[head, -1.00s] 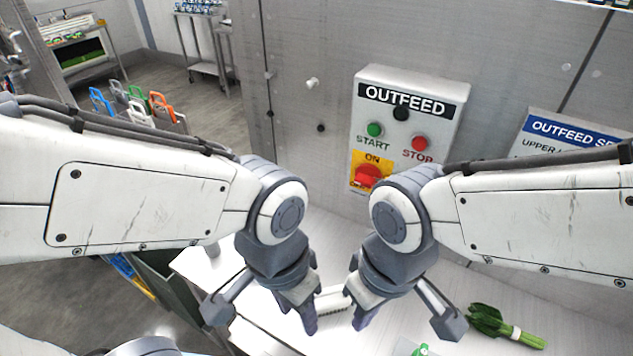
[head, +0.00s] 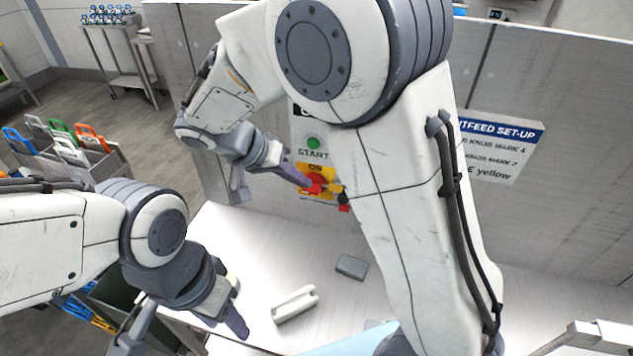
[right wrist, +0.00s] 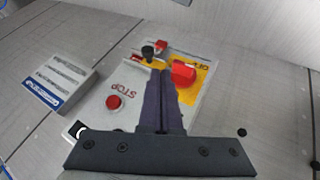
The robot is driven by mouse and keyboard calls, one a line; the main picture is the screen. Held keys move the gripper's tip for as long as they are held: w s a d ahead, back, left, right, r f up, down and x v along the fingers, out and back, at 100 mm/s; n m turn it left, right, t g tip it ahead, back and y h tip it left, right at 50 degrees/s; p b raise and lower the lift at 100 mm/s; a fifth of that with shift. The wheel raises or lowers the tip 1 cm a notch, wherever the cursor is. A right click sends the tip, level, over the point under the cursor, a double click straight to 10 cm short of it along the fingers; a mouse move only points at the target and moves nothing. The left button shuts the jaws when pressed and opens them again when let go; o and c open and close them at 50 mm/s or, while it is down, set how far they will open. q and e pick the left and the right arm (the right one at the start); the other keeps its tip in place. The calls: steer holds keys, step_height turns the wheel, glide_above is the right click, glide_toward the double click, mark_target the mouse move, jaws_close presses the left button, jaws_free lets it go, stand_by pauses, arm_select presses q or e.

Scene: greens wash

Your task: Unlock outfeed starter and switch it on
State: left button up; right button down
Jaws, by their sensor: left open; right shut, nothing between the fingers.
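The outfeed starter is a light panel on the wall, partly hidden by my right arm in the head view; its green START button (head: 312,142) shows. Its red switch knob (head: 318,181) sits on a yellow ON/OFF plate and also shows in the right wrist view (right wrist: 184,72), beside a red STOP button (right wrist: 114,101). Small yellow, red and black parts cluster by the knob; I cannot tell which is a lock. My right gripper (head: 303,181) is shut and empty, its tips close beside the knob; contact is unclear. My left gripper (head: 236,302) is open and empty above the bench.
A white handled item (head: 295,304) and a grey block (head: 351,267) lie on the bench (head: 255,245). A set-up sign (head: 500,145) is on the wall at right. Bins with coloured handles (head: 75,150) stand on the floor at left.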

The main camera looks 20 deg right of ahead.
mark_target(313, 187)
arm_select(q)
step_height(313, 187, up, 3)
steer(key=p, duration=0.3)
steer(key=shift+r, duration=0.2)
arm_select(e)
steer(key=x, duration=0.9)
steer(key=shift+d+f, duration=0.25)
steer(key=shift+d, duration=0.1)
